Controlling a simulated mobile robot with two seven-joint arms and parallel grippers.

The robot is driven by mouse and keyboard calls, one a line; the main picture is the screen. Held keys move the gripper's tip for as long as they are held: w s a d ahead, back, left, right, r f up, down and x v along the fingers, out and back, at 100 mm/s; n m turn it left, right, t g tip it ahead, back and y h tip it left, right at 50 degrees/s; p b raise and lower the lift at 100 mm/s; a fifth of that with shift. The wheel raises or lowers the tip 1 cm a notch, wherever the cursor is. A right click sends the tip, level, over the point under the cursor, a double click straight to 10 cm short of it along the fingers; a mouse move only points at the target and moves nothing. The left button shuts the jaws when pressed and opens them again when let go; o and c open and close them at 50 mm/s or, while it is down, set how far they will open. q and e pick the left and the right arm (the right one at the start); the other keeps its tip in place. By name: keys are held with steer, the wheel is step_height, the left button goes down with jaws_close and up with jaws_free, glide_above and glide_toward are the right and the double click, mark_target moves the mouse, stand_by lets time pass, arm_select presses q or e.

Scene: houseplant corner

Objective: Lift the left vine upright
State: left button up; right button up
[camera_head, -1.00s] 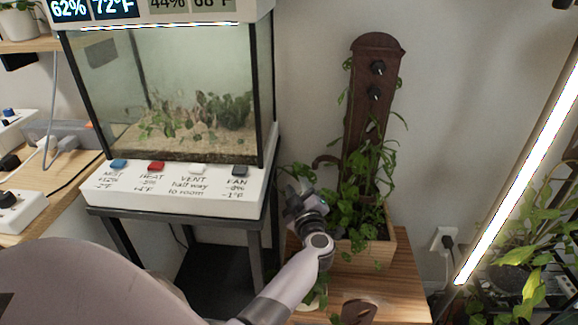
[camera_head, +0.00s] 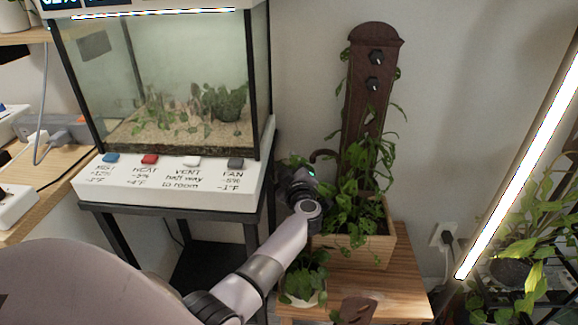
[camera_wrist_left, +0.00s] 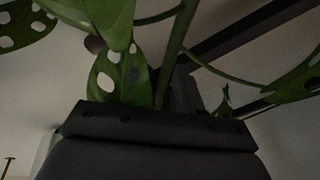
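A leafy green vine with holed leaves and a thick stem (camera_wrist_left: 178,45) fills the left wrist view, directly beyond my gripper. In the head view, vine leaves (camera_head: 345,208) crowd the left side of a wooden planter (camera_head: 352,250). A tall dark brown board (camera_head: 371,100) with two black knobs rises behind the planter. My left gripper (camera_head: 298,180) is at the foliage's left edge, above the planter's rim. Its dark body (camera_wrist_left: 155,130) hides the lower stem, and its fingertips are not clear, so I cannot see whether they close on the stem. My right gripper is not in view.
A glass terrarium (camera_head: 165,90) on a black stand is left of my arm. A slanted bright lamp (camera_head: 520,175) and more plants are at the right.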

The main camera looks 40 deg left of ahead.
arm_select(q)
jaws_close()
steer(key=w+d+r+m+t+p, duration=0.1)
steer(key=w+d+r+m+p, duration=0.1)
steer(key=w+d+r+m, duration=0.4)
steer(key=shift+d+r+m+t+y, duration=0.15)
steer(key=shift+d+m+t+y, duration=0.4)
steer(key=shift+d, duration=1.3)
